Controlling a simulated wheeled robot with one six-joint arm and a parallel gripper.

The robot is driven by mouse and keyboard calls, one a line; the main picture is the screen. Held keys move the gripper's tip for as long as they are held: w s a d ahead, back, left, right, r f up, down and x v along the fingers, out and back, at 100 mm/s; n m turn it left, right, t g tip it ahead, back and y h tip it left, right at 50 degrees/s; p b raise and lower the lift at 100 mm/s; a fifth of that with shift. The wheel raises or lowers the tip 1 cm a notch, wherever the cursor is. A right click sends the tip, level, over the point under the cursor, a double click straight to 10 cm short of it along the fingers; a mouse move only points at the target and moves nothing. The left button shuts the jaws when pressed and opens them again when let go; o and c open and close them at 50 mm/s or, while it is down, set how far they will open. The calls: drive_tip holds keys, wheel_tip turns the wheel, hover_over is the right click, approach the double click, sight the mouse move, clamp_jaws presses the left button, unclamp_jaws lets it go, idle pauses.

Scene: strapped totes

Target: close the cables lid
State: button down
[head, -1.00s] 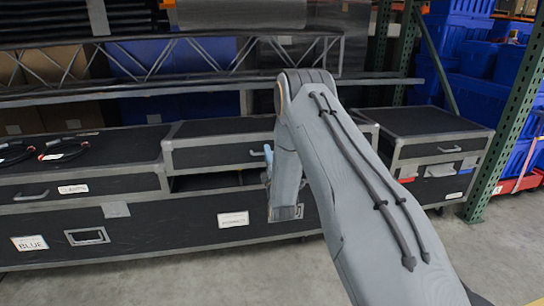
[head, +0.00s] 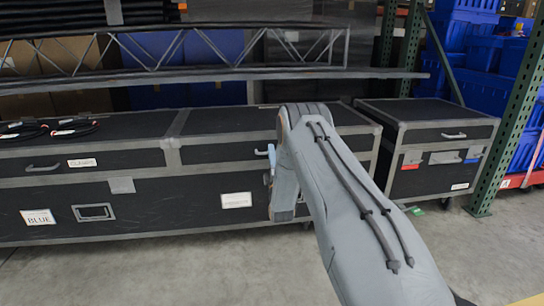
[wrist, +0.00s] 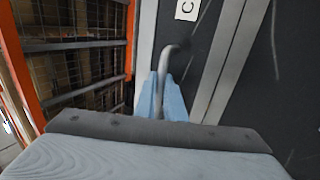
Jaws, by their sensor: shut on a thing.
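The long black case (head: 150,215) with metal edging has two lids side by side. The right lid (head: 215,153) lies down level with the left lid (head: 120,160), and no dark gap shows under its front edge. A white label (head: 236,200), too small to read surely, is on the case front below it. My gripper (head: 271,157) is at the right lid's front, largely hidden by my arm. In the wrist view its light blue fingers (wrist: 163,97) are shut on the grey lid handle (wrist: 170,55).
Coiled cables (head: 45,130) lie on top of the left lid. A separate smaller case (head: 430,150) stands at the right, beside a green rack post (head: 508,110). A metal truss shelf (head: 200,75) runs behind the cases. The floor in front is clear.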

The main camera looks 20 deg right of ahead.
drive_tip(key=shift+a+f, duration=0.35)
drive_tip(key=shift+f, duration=0.1)
drive_tip(key=c, duration=1.9)
unclamp_jaws()
drive_tip(key=shift+o, duration=0.2)
drive_tip(key=p+v, duration=0.2)
drive_tip(key=v, duration=0.5)
drive_tip(key=shift+s, duration=0.4)
